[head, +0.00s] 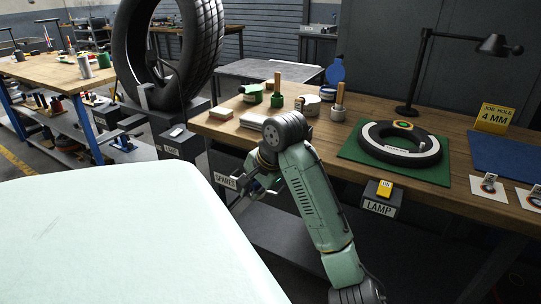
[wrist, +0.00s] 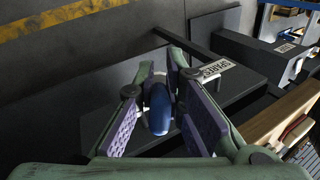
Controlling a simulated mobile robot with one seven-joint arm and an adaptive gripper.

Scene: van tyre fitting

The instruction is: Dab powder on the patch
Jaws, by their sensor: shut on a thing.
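My gripper (head: 258,187) hangs in front of the bench's left end, below the bench top. In the wrist view, its purple finger pads are closed on a rounded blue thing (wrist: 159,110) with a pale rim; I cannot tell what it is. A small orange and green patch (head: 403,125) is on the black and white tyre ring (head: 377,151), which lies on a green mat (head: 352,152). My gripper is well left of it.
Pots with wooden handles (head: 339,95) and pale blocks (head: 222,114) stand on the bench's left half. A black desk lamp (head: 412,80) stands behind the ring. A SPARES label (head: 225,181) is beside my gripper.

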